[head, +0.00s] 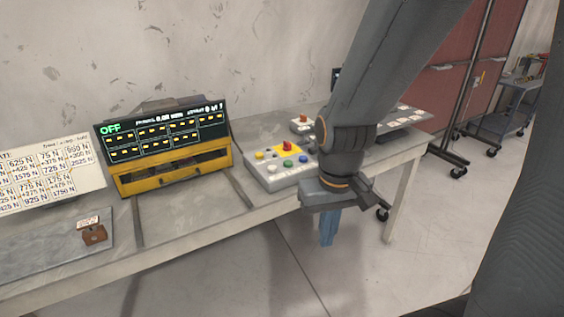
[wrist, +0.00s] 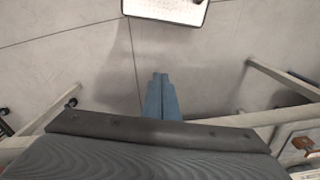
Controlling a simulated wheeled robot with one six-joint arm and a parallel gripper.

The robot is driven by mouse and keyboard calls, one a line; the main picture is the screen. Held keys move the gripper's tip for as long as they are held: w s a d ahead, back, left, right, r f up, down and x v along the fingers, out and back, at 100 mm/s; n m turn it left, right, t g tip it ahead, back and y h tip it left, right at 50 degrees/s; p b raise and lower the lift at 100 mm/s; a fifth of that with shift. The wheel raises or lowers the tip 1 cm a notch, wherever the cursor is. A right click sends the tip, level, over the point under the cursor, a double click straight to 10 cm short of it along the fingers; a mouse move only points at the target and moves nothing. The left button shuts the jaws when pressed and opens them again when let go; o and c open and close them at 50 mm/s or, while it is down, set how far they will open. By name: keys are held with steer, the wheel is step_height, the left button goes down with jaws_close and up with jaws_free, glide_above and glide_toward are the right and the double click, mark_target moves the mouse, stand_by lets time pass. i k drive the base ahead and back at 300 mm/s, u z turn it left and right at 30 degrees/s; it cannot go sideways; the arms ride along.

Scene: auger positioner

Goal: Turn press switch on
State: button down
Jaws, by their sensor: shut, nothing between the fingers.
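A yellow machine (head: 175,178) stands on the workbench at the wall, with a dark display (head: 160,137) on top that reads OFF in green. To its right is a light grey control box (head: 268,178) with several coloured buttons. A red button (head: 287,146) on a yellow plate stands at its back. I cannot tell which control is the press switch. My gripper (head: 327,240) points down in front of the bench edge, right of and nearer than the control box. Its blue fingers are shut and empty, also in the wrist view (wrist: 160,80). My arm hides part of the bench behind.
The workbench (head: 180,225) runs along the wall. A number board (head: 45,180) and a small brown block (head: 94,235) are at its left. A smaller box with a red button (head: 302,120) stands behind the control box.

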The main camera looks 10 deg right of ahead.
mark_target(287, 147)
steer(key=z, duration=0.25)
steer(key=i, duration=0.9)
steer(key=z, duration=0.3)
